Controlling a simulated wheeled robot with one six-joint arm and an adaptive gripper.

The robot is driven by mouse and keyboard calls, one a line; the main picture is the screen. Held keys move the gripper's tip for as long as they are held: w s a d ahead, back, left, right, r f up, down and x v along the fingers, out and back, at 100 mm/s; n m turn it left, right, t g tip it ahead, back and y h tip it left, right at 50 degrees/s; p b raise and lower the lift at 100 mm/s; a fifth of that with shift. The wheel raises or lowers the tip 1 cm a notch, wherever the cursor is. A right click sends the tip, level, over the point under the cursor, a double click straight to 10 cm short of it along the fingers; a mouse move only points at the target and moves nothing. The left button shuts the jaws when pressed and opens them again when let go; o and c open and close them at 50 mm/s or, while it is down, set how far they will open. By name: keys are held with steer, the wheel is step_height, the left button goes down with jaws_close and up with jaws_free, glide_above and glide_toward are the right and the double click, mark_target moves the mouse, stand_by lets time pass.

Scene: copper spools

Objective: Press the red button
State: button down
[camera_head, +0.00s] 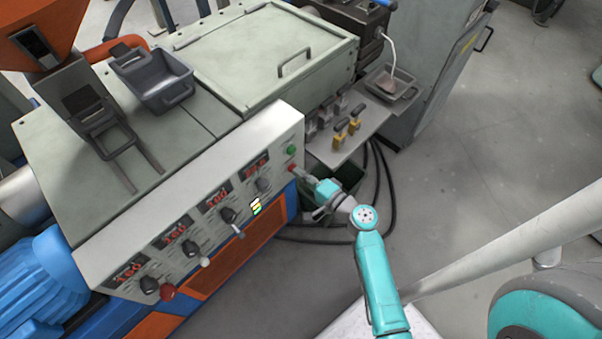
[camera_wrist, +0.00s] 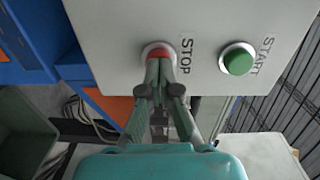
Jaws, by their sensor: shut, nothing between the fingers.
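The red button (camera_wrist: 158,51), beside the STOP label, sits in a pale ring on the light control panel (camera_wrist: 110,30) in the wrist view. My gripper (camera_wrist: 160,64) is shut and empty. Its fingertips lie over the lower part of the red button and hide it; they look to be at or touching it, but I cannot tell whether it is pressed in. In the head view my gripper (camera_head: 298,171) reaches the right end of the panel, at the red button, which is mostly hidden there. The green START button (camera_wrist: 238,60) is to the right of the red one.
A small shelf (camera_head: 385,112) holds yellow-handled items. Open floor lies right.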

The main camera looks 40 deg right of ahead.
steer(key=shift+w, duration=0.1)
steer(key=shift+w+a+r, duration=0.1)
steer(key=shift+w, duration=0.85)
steer(key=s+d, duration=0.2)
steer(key=s, duration=1.4)
steer(key=s+a+f+n+g+h, duration=0.1)
steer(key=s+a+f+n+g, duration=0.1)
steer(key=s+a+f+g, duration=0.35)
steer(key=s+a+r+n+h, duration=0.2)
steer(key=s+a+n+h, duration=0.1)
steer(key=s, duration=0.5)
steer(key=shift+s+a+n+g, duration=0.35)
steer(key=shift+a+n, duration=0.45)
steer(key=shift+a, duration=0.3)
